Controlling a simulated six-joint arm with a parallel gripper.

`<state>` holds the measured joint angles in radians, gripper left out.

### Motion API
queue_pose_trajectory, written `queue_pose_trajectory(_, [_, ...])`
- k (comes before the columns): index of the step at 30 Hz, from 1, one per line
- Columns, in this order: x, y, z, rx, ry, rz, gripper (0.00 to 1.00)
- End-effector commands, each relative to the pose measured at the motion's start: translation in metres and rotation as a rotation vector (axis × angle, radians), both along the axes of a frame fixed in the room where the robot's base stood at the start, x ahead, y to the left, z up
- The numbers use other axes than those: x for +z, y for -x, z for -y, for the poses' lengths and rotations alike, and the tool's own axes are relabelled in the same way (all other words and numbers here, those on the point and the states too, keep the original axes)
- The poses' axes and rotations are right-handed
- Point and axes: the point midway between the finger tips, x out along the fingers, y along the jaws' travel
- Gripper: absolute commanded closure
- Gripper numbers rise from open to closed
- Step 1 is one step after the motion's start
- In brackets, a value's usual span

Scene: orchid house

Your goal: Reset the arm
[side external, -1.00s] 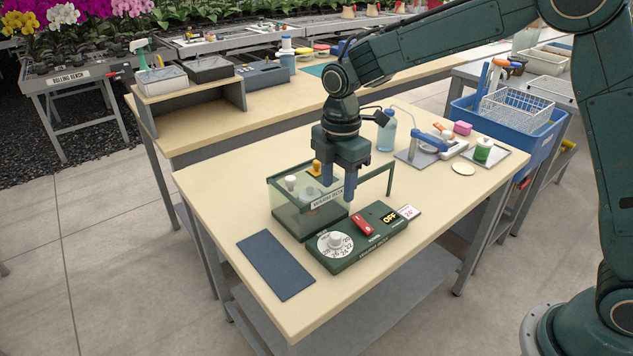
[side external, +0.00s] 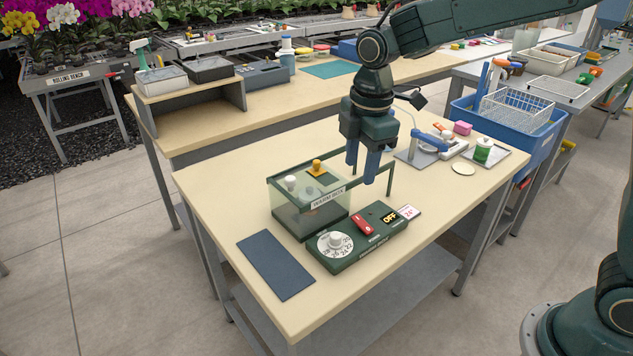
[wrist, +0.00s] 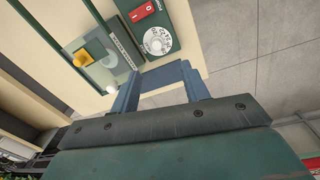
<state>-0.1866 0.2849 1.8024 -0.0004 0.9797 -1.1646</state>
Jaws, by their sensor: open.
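My gripper (side external: 369,167) is open and empty, with its two blue fingers pointing down above the bench, over the right end of the propagator. In the wrist view my gripper (wrist: 160,95) shows its fingers apart. The clear-walled propagator box (side external: 310,200) has a green frame, a white knob and a yellow knob on top. It also shows in the wrist view (wrist: 95,45). The green control box (side external: 338,262) stands in front, with a white dial (side external: 335,244), a red switch (side external: 362,225) and a display reading OFF (side external: 389,217).
A dark blue mat (side external: 275,264) lies at the bench's front left. At the back right are a blue-handled device (side external: 428,140), a tray with a green-and-white container (side external: 483,150), a pink block (side external: 462,128) and a round cream disc (side external: 463,168). A blue crate (side external: 530,120) stands beyond.

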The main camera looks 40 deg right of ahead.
Motion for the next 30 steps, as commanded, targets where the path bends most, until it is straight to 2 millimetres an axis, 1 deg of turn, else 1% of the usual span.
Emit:
queue_pose_trajectory(1, [0.011,0.009,0.005,-0.047,-0.006,0.018,0.54])
queue_pose_trajectory(6, [0.036,0.037,0.019,-0.213,-0.032,0.066,0.54])
queue_pose_trajectory(15, [0.067,0.091,0.042,-0.502,-0.090,0.146,0.54])
queue_pose_trajectory(22, [0.081,0.134,0.056,-0.719,-0.148,0.206,0.54])
queue_pose_trajectory(30, [0.084,0.185,0.069,-0.971,-0.230,0.269,0.54])
